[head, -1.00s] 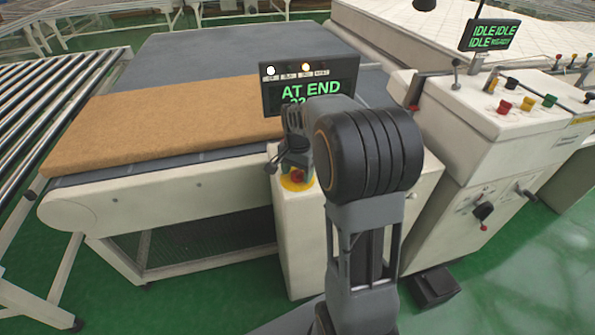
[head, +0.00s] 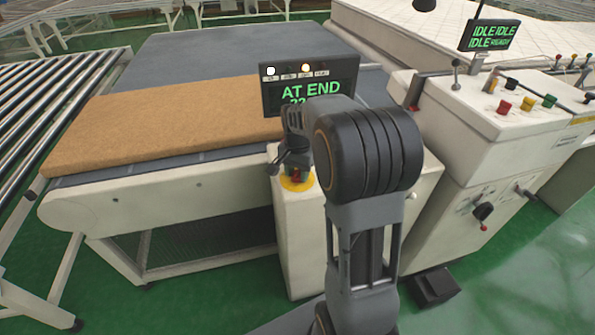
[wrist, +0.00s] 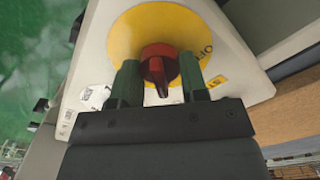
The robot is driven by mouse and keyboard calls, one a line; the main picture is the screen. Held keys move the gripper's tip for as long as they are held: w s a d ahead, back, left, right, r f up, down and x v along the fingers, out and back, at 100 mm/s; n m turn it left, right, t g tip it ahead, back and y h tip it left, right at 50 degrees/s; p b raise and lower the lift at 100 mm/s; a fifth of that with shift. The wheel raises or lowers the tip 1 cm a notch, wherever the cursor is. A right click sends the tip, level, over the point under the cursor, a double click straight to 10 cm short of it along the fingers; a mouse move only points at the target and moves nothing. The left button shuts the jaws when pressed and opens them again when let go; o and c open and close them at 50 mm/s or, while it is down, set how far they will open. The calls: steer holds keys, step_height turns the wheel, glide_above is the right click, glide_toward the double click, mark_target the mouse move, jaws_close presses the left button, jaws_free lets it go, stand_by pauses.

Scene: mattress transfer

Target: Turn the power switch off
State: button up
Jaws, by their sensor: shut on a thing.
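The power switch is a red rotary knob (wrist: 158,63) on a round yellow plate (wrist: 185,35), set in the top of a cream control box. In the wrist view my gripper (wrist: 160,84) has one green finger on each side of the knob and is shut on it. The knob's pointed end faces toward my gripper. Some lettering shows on the yellow plate. In the head view my gripper (head: 296,165) sits over the yellow plate (head: 298,184) and mostly hides the knob.
A display (head: 310,85) reading "AT END" stands behind my gripper, with a white and an amber lamp lit. A tan mattress slab (head: 165,118) lies on the conveyor to the left. A cream console (head: 500,115) with coloured buttons stands to the right.

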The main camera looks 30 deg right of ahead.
steer(key=n, duration=0.4)
steer(key=shift+p, duration=0.3)
steer(key=n, duration=0.4)
steer(key=shift+w+n, duration=0.1)
steer(key=shift+n, duration=0.2)
steer(key=n+p, duration=0.1)
steer(key=n, duration=0.3)
steer(key=shift+a+n, duration=0.1)
steer(key=shift+n, duration=2.2)
steer(key=o, duration=0.9)
steer(key=shift+a, duration=0.1)
step_height(320, 180, up, 14)
steer(key=shift+p, duration=0.3)
